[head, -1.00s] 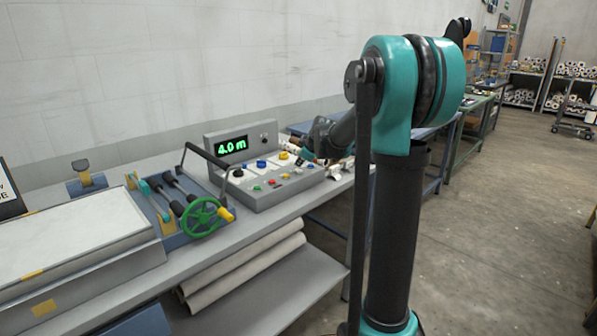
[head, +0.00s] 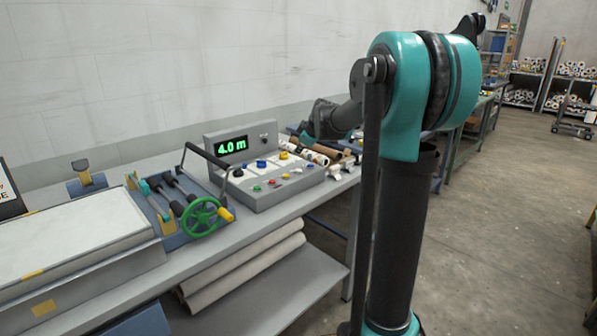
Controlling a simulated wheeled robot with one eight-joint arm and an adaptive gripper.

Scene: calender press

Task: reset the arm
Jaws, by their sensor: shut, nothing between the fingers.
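My arm rises at the right of the head view, with teal joints and dark links. Its far end reaches left to my gripper (head: 303,132), which is small and dark, just right of and above the grey control box. The gripper is shut and empty, clear of the buttons; its fingertips are hard to make out.
A press unit with a green handwheel (head: 202,216) and a black handle bar stands left of the box. Rolls (head: 318,152) lie behind the box's right end. White rolls (head: 245,262) lie on the shelf below the bench (head: 330,190). Open floor lies at right.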

